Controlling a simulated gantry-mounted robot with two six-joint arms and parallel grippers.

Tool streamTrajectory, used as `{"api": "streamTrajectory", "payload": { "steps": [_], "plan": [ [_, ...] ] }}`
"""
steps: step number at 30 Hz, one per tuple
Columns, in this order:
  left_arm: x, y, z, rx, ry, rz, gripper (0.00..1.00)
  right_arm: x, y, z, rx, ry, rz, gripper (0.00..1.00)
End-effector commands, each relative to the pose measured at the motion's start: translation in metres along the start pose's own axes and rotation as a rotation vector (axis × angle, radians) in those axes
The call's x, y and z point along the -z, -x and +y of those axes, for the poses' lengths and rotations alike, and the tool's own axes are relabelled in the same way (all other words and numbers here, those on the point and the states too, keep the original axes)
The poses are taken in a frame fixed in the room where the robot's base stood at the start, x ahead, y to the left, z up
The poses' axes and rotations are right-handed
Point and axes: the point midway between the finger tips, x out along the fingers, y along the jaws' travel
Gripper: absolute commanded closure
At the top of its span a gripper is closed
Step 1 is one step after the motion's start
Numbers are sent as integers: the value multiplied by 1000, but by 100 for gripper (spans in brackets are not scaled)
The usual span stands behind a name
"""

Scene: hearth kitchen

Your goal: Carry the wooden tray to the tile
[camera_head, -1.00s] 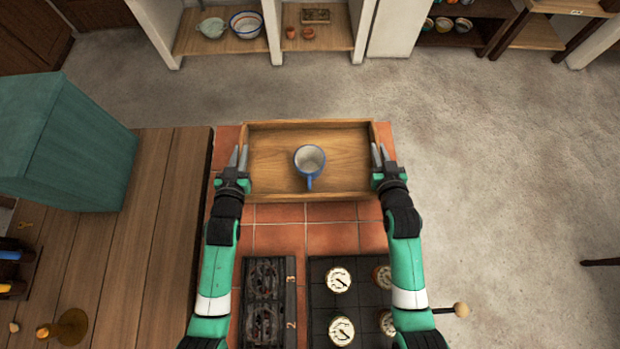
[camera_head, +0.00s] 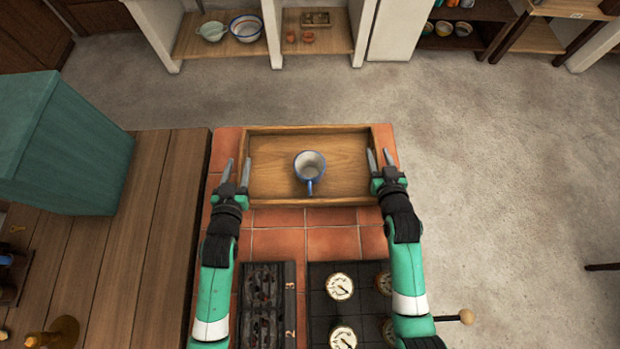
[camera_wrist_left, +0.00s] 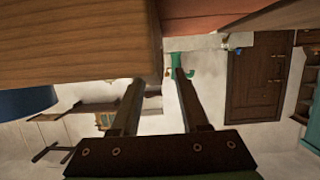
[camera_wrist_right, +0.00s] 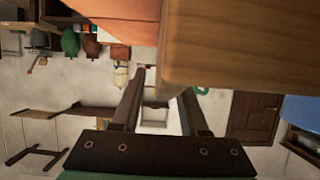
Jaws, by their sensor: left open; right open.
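The wooden tray (camera_head: 272,165) appears to lie flat on the terracotta tile (camera_head: 332,242) at the far end of the counter.
A dark grate (camera_head: 263,300) and a black panel with round gauges (camera_head: 341,287) lie nearer me. A wooden counter (camera_head: 150,240) with a teal box (camera_head: 70,150) is at left. Open floor (camera_head: 500,180) lies at right; shelves stand at the back.

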Motion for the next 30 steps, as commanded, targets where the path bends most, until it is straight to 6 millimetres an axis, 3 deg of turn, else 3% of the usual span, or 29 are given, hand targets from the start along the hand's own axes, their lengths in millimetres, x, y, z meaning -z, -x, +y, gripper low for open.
{"api": "streamTrajectory", "payload": {
  "steps": [6,12,23,30],
  "plan": [
    [-1,52,0,-1,0,-1,55,0,0,0,0,0,0,56],
    [-1,83,0,-1,1,-2,55,0,0,0,0,0,0,56],
    [0,89,0,-1,1,-1,55,0,8,0,0,0,1,56],
    [0,88,0,0,0,-1,55,0,51,0,0,0,1,56]
  ]
}}
